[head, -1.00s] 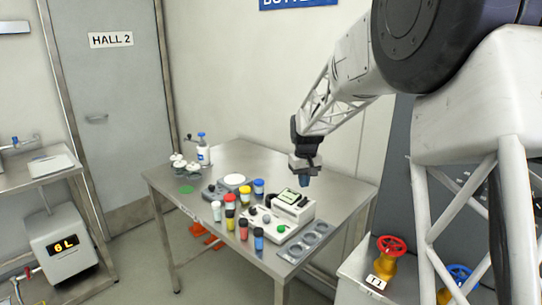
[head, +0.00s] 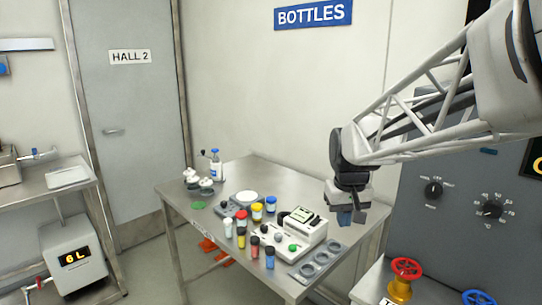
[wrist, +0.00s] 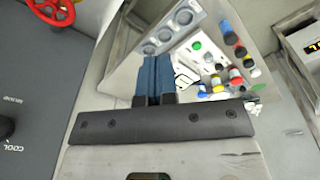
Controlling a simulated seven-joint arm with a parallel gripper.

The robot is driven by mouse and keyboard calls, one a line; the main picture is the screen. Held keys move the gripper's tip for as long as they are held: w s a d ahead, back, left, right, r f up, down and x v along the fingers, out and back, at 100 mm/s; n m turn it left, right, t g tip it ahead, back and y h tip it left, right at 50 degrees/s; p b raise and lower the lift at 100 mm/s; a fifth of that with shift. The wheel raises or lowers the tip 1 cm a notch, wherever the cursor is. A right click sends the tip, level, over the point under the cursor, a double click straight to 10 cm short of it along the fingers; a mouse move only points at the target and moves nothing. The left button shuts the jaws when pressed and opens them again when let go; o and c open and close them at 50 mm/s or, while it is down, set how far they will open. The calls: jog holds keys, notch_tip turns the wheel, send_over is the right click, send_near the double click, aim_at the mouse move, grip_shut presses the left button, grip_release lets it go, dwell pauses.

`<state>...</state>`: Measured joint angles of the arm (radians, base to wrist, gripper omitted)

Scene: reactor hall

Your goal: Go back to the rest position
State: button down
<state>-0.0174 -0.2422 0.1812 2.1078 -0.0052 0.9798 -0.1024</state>
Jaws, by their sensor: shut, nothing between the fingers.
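My gripper (head: 345,217) hangs over the right end of the steel table (head: 180,205) in the head view, apart from everything on it. Its blue fingers are together and empty; they also show in the wrist view (wrist: 153,75). Below and left of it stands a white device with a small display (head: 303,216), with a green button in front. Several capped vials, including a blue-capped one (head: 270,258), stand in front and to the left of it.
A grey holder with round wells (head: 320,264) lies at the table's right front corner. Red (head: 407,268) and blue (head: 479,298) valve wheels stand to the right, below a grey panel with knobs (head: 433,190). A bottle (head: 216,165) stands at the back left.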

jog(key=s+f, duration=0.1)
jog(key=s, duration=1.1)
jog(key=s+d+f+m+t, duration=0.1)
jog(key=s+f, duration=0.1)
jog(key=s, duration=1.1)
jog(key=shift+d+f+m, duration=0.15)
jog(key=shift+f+m, duration=0.1)
jog(key=shift+m, duration=0.05)
